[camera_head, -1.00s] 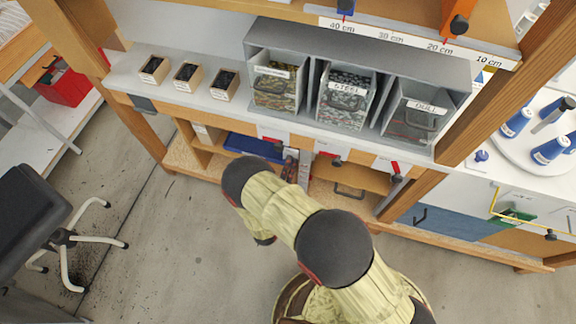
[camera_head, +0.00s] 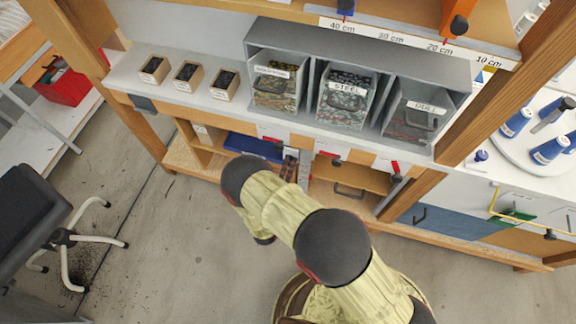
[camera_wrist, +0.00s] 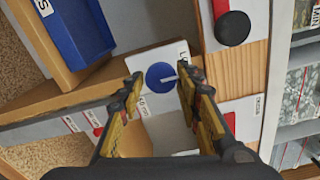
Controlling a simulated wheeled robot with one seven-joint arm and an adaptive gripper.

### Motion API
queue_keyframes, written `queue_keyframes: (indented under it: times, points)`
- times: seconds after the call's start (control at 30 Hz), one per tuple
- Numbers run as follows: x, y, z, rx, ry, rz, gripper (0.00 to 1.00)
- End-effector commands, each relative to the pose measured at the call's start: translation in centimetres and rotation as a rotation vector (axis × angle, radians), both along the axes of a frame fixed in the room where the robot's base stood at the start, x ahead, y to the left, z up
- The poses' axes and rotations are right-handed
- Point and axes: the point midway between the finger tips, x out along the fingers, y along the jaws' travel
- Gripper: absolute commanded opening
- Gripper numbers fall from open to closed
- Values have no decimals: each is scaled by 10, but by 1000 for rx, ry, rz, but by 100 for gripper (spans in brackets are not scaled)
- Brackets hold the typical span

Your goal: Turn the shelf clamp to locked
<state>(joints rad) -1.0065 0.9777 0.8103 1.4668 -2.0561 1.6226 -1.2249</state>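In the wrist view a round blue knob (camera_wrist: 160,76) with a pale pointer line sits on a white plate (camera_wrist: 148,103) with partly hidden lettering. I cannot tell for sure that it is the shelf clamp. My gripper (camera_wrist: 161,85) is open, with one fingertip on either side of the knob in this view. I cannot tell whether the fingers touch it. In the head view my gripper (camera_head: 290,167) is small and partly hidden by my arm at the front of the bench's lower shelf. The blue knob is not distinguishable there.
A black round knob (camera_wrist: 232,28) on a red-edged mount is close to the right finger. A blue bin (camera_wrist: 80,30) stands at upper left. Grey bins (camera_head: 348,95) and small boxes (camera_head: 187,75) fill the shelf above. A chair (camera_head: 40,215) stands left; floor between is clear.

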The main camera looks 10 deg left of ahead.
Motion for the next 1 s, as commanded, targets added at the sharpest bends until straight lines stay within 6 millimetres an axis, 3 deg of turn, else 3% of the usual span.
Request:
queue_keyframes:
  times: [0.2,0.57,0.67,1.0]
  points:
    - [0,0,0,1,-1,-1,47]
    - [-5,1,0,1,0,1,47]
    - [-16,2,0,0,0,1,47]
    - [-79,7,0,0,-1,4,47]
